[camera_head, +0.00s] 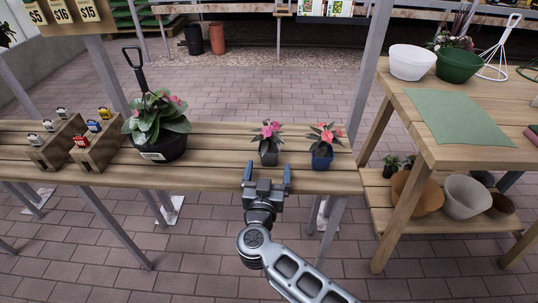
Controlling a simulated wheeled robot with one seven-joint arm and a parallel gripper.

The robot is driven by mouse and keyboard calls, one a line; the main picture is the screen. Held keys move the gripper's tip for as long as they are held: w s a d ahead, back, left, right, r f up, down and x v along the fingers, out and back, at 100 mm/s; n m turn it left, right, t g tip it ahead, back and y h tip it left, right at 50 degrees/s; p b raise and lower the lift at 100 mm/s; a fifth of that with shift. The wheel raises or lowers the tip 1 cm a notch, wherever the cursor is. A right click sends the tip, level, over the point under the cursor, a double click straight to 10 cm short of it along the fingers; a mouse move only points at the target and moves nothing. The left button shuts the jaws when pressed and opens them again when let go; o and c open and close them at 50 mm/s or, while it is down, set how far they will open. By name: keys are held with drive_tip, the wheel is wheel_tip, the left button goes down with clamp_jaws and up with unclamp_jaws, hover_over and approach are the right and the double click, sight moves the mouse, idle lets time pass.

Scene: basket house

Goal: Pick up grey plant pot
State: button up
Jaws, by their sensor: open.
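A small grey plant pot (268,154) with a pink-flowered plant stands upright on the slatted wooden bench (225,170). A small blue pot (322,159) with a red-pink flower stands just to its right. My gripper (267,178) is in front of the grey pot, at the bench's front edge, with its two blue-grey fingers apart. The space between the fingers looks empty. The gripper hides part of the bench edge below the pot; the remaining gap to the pot is hard to judge.
A large black pot (165,150) with a leafy plant and wooden display steps (95,145) are on the bench's left. At right, a wooden table (395,95) holds a green mat (455,118), a white pot (411,62) and a green pot (458,65). Brick floor is open in front.

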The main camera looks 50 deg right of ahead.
sight(268, 156)
drive_tip(key=x, duration=0.5)
drive_tip(key=b+x, duration=0.1)
drive_tip(key=x, duration=0.1)
drive_tip(key=shift+w+r, duration=0.3)
drive_tip(key=shift+w, duration=0.1)
drive_tip(key=c, duration=1.1)
drive_tip(key=shift+c, duration=0.2)
drive_tip(key=shift+r, duration=0.2)
